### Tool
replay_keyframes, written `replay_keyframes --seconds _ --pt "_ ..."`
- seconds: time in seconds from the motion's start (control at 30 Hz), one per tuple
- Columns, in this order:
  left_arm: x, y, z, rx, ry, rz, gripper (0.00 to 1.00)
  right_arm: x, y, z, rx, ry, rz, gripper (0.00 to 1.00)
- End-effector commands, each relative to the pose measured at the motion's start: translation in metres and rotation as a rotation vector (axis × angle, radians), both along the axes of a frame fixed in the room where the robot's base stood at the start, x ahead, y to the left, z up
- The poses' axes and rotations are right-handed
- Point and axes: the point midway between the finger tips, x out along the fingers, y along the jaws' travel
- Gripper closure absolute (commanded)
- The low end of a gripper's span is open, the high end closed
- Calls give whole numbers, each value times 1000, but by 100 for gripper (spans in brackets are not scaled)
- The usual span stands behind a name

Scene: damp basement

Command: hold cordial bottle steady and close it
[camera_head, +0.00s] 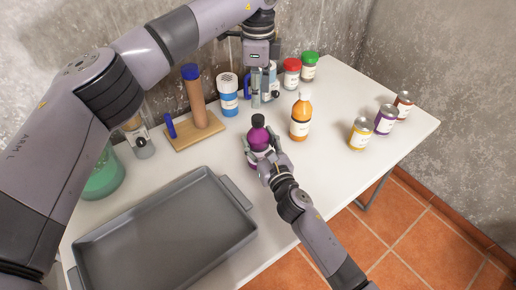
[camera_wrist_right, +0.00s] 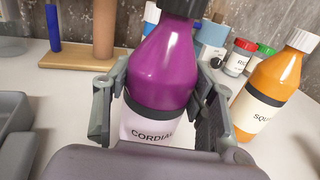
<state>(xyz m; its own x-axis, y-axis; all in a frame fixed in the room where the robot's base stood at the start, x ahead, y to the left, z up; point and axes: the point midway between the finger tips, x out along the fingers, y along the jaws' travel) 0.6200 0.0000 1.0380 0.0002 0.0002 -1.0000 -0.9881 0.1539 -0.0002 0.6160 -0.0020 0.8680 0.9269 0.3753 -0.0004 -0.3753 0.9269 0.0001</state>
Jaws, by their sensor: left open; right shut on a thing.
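The cordial bottle (camera_head: 260,138) is purple and stands upright on the table, with a dark cap (camera_head: 258,120) on its top. In the right wrist view the bottle (camera_wrist_right: 160,70) fills the middle, and its label reads "CORDIAL". My right gripper (camera_head: 262,153) is shut around the bottle's body, one finger on each side. My left gripper (camera_head: 262,100) points down, open and empty, just behind and above the cap, apart from it as far as I can tell. The bottle's lower part is partly hidden by my right gripper.
An orange squash bottle (camera_head: 300,118) stands close on the right. A grey tray (camera_head: 205,180) lies front left. A wooden stand (camera_head: 195,128), a blue shaker (camera_head: 228,98) and red- and green-lidded jars (camera_head: 291,74) line the back. Several cans (camera_head: 360,134) stand at right.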

Motion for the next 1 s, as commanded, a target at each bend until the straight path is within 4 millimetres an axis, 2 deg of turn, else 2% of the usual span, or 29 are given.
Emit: replay_keyframes --seconds 0.27,0.37,0.8,1.0 --pt "0 0 -1 0 1 -1 56 0 0 0 0 1 0 100" --pt "0 0 -7 0 2 -2 56 0 0 0 0 1 0 100" --pt "0 0 -68 0 3 -2 56 0 0 0 0 1 0 100" --pt "0 0 -80 0 1 -2 56 0 0 0 0 1 0 100"
